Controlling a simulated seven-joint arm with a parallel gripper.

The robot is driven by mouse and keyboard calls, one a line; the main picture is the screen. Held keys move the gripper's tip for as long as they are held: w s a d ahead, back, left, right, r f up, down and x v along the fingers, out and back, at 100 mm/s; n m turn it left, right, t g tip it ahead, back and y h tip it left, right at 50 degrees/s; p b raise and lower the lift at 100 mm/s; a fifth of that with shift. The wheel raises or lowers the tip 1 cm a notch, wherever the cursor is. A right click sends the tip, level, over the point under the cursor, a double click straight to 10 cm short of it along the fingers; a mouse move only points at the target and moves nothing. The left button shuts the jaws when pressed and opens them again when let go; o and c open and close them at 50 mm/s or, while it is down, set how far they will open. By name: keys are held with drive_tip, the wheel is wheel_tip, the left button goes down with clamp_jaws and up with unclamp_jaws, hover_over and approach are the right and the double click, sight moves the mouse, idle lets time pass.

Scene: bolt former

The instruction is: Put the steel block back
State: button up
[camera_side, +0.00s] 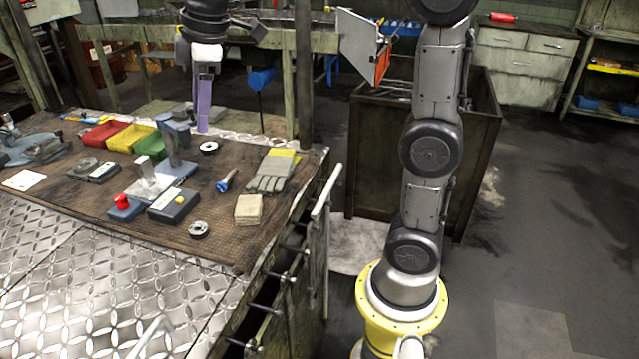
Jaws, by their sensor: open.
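A bright silver block (146,172), which looks like the steel block, stands at the left of a small grey fixture (172,181) on the brown bench mat. A blue-grey upright (177,140) rises from the fixture's back. My gripper (203,126) hangs pointing down above the back of the mat, right of the upright and apart from the silver block. It is seen edge-on with a long violet finger. It is open, and I see nothing held in it. The block's lower edge and its exact seat are hard to make out.
Red, yellow and green bins (125,137) stand behind the fixture.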

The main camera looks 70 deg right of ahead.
drive_tip(key=s+f+m+t, duration=0.1)
drive_tip(key=s+m, duration=0.3)
drive_tip(key=s, duration=0.7)
drive_tip(key=shift+s+a+f, duration=0.15)
drive_tip(key=shift+a+f, duration=0.15)
drive_tip(key=shift+f, duration=0.6)
drive_tip(key=shift+o, duration=0.6)
drive_tip(key=s+f+m+t, duration=0.1)
drive_tip(key=s+f+m, duration=0.3)
drive_tip(key=s+f, duration=0.3)
drive_tip(key=shift+s+a+f+t, duration=0.15)
drive_tip(key=shift+s+t, duration=0.15)
drive_tip(key=shift+s, duration=0.95)
drive_tip(key=shift+o, duration=0.8)
drive_tip(key=shift+s+f, duration=0.15)
drive_tip(key=shift+f, duration=0.05)
